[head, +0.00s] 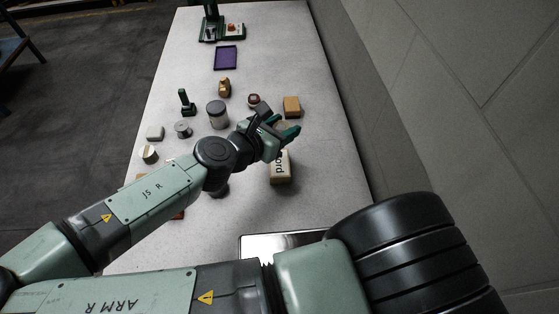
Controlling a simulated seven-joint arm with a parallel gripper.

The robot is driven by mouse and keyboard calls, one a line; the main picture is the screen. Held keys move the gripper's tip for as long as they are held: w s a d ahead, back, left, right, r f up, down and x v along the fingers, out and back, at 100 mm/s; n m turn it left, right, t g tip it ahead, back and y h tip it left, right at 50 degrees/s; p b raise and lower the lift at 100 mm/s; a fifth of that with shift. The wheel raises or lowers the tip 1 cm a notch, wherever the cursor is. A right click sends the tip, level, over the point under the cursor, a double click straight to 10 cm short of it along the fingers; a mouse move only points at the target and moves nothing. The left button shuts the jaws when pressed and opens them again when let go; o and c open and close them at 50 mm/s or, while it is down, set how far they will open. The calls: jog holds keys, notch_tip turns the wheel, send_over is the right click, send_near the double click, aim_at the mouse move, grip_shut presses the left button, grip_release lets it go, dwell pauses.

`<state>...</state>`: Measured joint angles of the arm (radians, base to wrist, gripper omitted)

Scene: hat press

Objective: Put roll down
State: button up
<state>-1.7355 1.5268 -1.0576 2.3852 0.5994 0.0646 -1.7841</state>
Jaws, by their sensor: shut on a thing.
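My gripper (284,128) is above the right half of the long white table. It is shut on a small pale thing, apparently the roll (282,125), which shows between the dark green fingers. The fingers hide most of it, so its full shape cannot be told. The gripper is just beyond a cream block with dark lettering (281,174) and to the near left of a tan block (292,106). I cannot tell how high the roll is above the table (330,150).
Near the gripper are a round red-and-white item (253,100) and a grey jar (217,115). A grey spool (183,129), a green-handled tool (186,102) and a purple tray (226,58) are farther left or back. A wall (400,90) runs along the right. The right table edge is clear.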

aim_at(280, 162)
jog(key=shift+s+a+f, duration=0.15)
jog(key=shift+s, duration=0.1)
notch_tip(280, 162, down, 10)
jog(key=shift+s+r, duration=0.1)
jog(key=shift+r, duration=0.1)
jog(key=shift+f, duration=0.15)
jog(key=o, duration=1)
jog(key=shift+o, duration=0.2)
